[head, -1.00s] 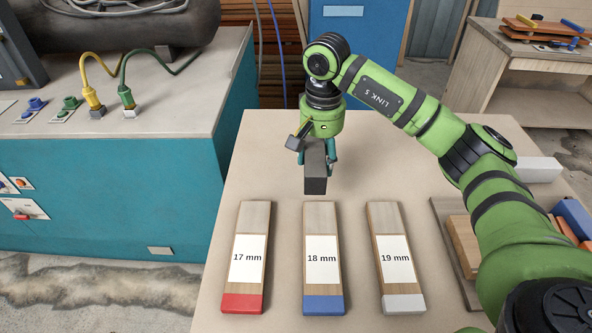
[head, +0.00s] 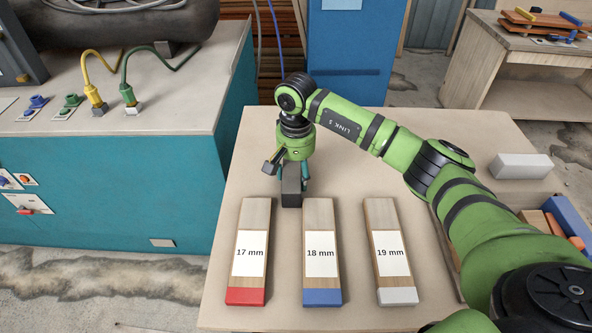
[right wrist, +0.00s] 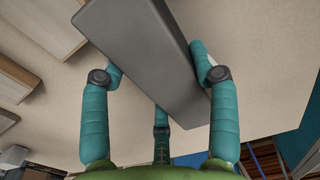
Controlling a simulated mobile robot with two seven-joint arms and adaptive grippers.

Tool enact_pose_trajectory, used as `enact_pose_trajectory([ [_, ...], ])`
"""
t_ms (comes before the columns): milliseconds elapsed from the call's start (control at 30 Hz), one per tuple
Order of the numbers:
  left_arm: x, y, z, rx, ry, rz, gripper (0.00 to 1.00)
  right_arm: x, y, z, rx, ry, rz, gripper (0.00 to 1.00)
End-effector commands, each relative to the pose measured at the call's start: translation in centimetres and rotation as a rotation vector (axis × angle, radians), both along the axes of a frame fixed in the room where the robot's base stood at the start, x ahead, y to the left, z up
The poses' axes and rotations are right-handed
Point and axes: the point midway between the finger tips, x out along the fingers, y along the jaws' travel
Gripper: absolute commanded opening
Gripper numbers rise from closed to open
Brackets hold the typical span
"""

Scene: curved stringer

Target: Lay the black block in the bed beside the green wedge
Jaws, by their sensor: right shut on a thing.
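The black block (head: 291,190), dark grey in this light, is gripped by my right gripper (head: 294,174) above the light table, just behind the labelled wooden boards. In the right wrist view the block (right wrist: 150,60) lies long and slanted between the teal fingers of the gripper (right wrist: 160,82), which are shut on it. I cannot tell its exact height above the table. I see no green wedge and cannot make out a bed. My left gripper is out of view.
Three boards lie in a row: 17 mm with a red end (head: 249,255), 18 mm with blue (head: 321,255), 19 mm with grey (head: 390,255). A pale block (head: 522,166) sits at the right. Blue and orange pieces (head: 568,218) lie partly behind my arm.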

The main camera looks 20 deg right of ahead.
Motion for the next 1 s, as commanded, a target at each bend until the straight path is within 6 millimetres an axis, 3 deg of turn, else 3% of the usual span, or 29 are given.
enact_pose_trajectory([
  [67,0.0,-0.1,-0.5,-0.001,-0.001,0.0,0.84,0.0,0.0,-0.3,0.0,-0.001,0.0,0.2],
  [100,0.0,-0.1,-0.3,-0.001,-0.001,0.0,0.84,0.0,0.0,-0.2,0.0,-0.001,0.0,0.77],
  [133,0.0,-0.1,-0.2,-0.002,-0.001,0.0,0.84,0.0,0.0,-0.2,0.0,0.0,0.0,0.84],
  [567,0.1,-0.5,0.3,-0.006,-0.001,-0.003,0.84,0.0,0.0,0.3,0.0,0.0,0.0,0.84],
  [633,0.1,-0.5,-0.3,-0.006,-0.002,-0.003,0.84,0.1,0.0,0.8,-0.001,-0.004,0.0,0.84],
  [1000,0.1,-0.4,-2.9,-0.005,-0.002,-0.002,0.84,0.1,0.0,8.4,-0.001,-0.005,-0.001,0.84],
])
